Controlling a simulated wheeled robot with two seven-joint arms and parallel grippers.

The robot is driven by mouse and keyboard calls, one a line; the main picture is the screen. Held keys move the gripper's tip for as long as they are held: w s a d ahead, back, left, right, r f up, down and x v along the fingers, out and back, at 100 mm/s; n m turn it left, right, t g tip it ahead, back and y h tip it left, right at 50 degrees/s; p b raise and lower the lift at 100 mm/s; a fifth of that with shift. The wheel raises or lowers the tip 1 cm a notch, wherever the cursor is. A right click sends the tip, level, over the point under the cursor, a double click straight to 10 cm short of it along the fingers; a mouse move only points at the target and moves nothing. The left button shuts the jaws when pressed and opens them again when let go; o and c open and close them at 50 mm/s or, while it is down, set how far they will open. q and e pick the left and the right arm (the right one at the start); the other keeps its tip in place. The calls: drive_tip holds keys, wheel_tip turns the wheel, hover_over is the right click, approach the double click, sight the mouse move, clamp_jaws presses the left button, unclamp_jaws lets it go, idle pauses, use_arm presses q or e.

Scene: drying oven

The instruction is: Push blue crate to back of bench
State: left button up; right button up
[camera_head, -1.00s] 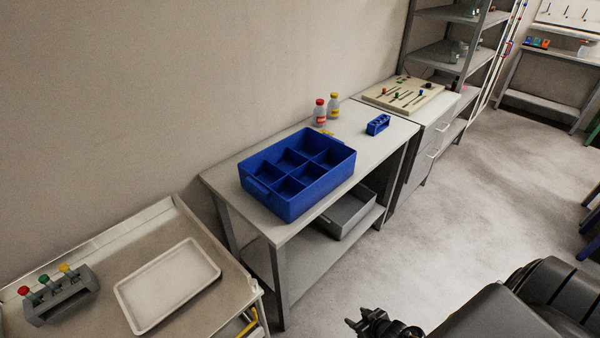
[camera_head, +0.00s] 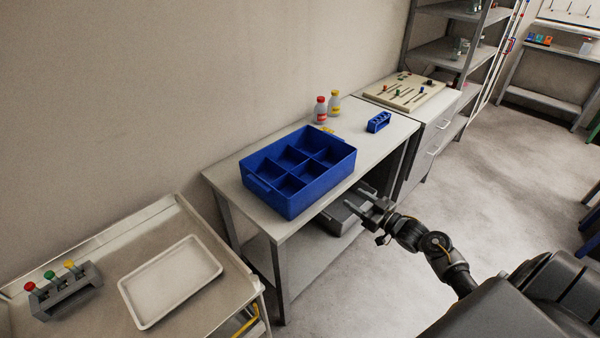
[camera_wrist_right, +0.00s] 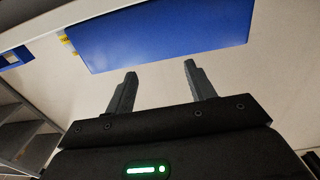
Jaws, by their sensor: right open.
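The blue crate (camera_head: 310,187), divided into several compartments, sits on the bench (camera_head: 238,212) near its front edge in the head view. My right gripper (camera_head: 366,197) is open and empty, just in front of the bench's front edge, to the lower right of the crate and apart from it. In the right wrist view the crate's blue wall (camera_wrist_right: 160,35) shows beyond the two spread fingers (camera_wrist_right: 158,85). My left gripper is not in view.
Two bottles with red and yellow caps (camera_head: 320,110) stand behind the crate. A small blue rack (camera_head: 378,122) stands to its right. A grey bin (camera_head: 345,216) is on the lower shelf. A white tray (camera_head: 130,297) lies on the left table.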

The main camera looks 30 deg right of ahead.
drive_tip(key=b+x, duration=0.2)
drive_tip(key=x, duration=0.4)
drive_tip(key=shift+w+b, duration=0.4)
drive_tip(key=shift+a+f, duration=0.1)
drive_tip(key=shift+a, duration=0.05)
